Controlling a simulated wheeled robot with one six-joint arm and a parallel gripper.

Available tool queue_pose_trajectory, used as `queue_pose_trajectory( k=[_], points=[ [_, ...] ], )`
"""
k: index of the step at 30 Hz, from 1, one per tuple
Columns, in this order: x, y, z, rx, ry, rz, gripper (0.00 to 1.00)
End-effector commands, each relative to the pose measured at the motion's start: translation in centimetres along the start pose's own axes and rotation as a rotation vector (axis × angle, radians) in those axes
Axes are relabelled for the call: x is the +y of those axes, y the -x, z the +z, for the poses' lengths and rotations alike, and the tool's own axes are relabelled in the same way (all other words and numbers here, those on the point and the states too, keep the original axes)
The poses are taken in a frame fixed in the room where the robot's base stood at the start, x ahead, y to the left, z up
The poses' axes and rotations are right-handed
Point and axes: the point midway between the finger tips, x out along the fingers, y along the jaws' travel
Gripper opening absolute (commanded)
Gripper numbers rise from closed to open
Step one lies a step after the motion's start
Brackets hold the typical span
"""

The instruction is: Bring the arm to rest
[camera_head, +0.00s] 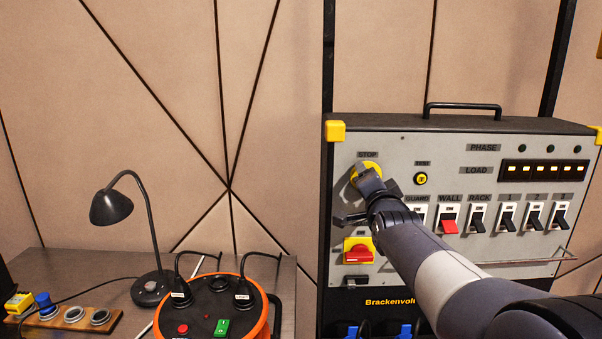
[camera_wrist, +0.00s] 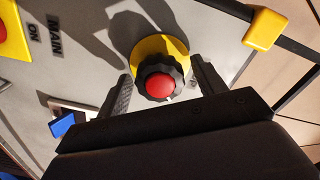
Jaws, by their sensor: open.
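My gripper (camera_head: 362,203) is in front of the upper left of the grey control panel (camera_head: 440,170), just below the STOP label. In the wrist view my gripper (camera_wrist: 161,88) is open, with one finger on each side of a red-topped stop button (camera_wrist: 160,85) with a black ribbed collar on a yellow base. The fingers look apart from the button; whether either one touches it I cannot tell. In the head view my gripper hides most of the button, and only part of its yellow base (camera_head: 358,172) shows. My arm reaches in from the lower right.
A red rotary switch (camera_head: 360,251) on yellow sits below my gripper. A row of rocker switches, one red (camera_head: 449,221), lies to the right. A desk lamp (camera_head: 112,207), an orange cable reel (camera_head: 262,322) and a wooden strip of sockets (camera_head: 70,320) stand on the left table.

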Motion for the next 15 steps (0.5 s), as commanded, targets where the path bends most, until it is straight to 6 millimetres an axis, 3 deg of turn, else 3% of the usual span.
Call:
queue_pose_trajectory(
  k=[7,15],
  points=[
    [0.0,1.3,0.0,0.0,-0.003,0.0,0.66],
    [0.0,5.0,0.0,0.001,-0.003,-0.002,0.66]
  ],
)
